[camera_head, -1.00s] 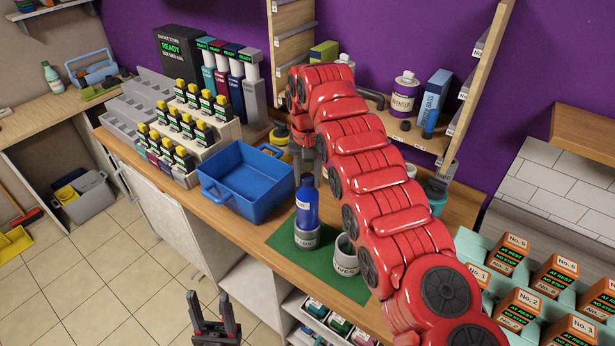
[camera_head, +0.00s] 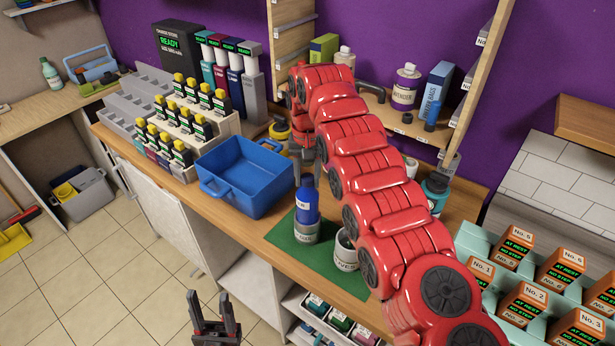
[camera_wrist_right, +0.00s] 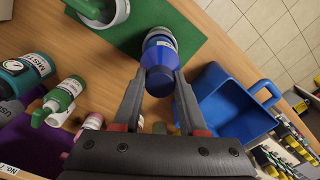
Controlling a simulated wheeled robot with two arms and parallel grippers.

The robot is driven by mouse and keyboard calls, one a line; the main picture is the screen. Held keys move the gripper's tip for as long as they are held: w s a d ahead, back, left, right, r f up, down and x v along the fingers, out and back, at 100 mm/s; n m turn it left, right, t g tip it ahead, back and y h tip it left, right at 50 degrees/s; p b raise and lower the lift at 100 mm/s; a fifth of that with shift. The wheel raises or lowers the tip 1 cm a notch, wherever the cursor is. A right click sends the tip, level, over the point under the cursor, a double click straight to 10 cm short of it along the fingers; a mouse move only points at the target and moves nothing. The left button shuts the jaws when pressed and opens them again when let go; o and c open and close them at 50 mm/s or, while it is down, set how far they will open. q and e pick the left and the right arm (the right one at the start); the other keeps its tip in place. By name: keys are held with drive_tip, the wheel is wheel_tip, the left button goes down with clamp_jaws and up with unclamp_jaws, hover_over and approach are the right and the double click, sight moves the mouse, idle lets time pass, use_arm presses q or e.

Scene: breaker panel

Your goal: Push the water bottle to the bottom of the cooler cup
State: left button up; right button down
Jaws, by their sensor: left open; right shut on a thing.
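The blue water bottle (camera_head: 307,205) stands upright in a grey cooler cup (camera_head: 307,232) on the green mat. Its lower part is hidden inside the cup, so I cannot tell whether it touches the bottom. My right gripper (camera_head: 303,163) is above it with the fingers pointing down. In the right wrist view the gripper (camera_wrist_right: 160,88) is shut on the top of the bottle (camera_wrist_right: 160,54), one finger on each side. My left gripper (camera_head: 216,322) is open and empty, low in front of the counter.
A blue bin (camera_head: 240,200) stands left of the mat (camera_head: 283,242). A stepped rack of yellow-capped bottles (camera_head: 185,125) is behind it. Shelves with bottles (camera_head: 405,88) stand at the back. My red right arm covers the counter to the right of the cups.

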sight(308, 188)
drive_tip(key=shift+f+b, duration=1.95)
drive_tip(key=shift+f, duration=0.3)
drive_tip(key=shift+c, duration=1.9)
unclamp_jaws()
drive_tip(key=shift+r, duration=0.1)
drive_tip(key=shift+r, duration=0.25)
wheel_tip(308, 188, up, 17)
drive_tip(key=p, duration=1.6)
drive_tip(key=shift+f, duration=0.15)
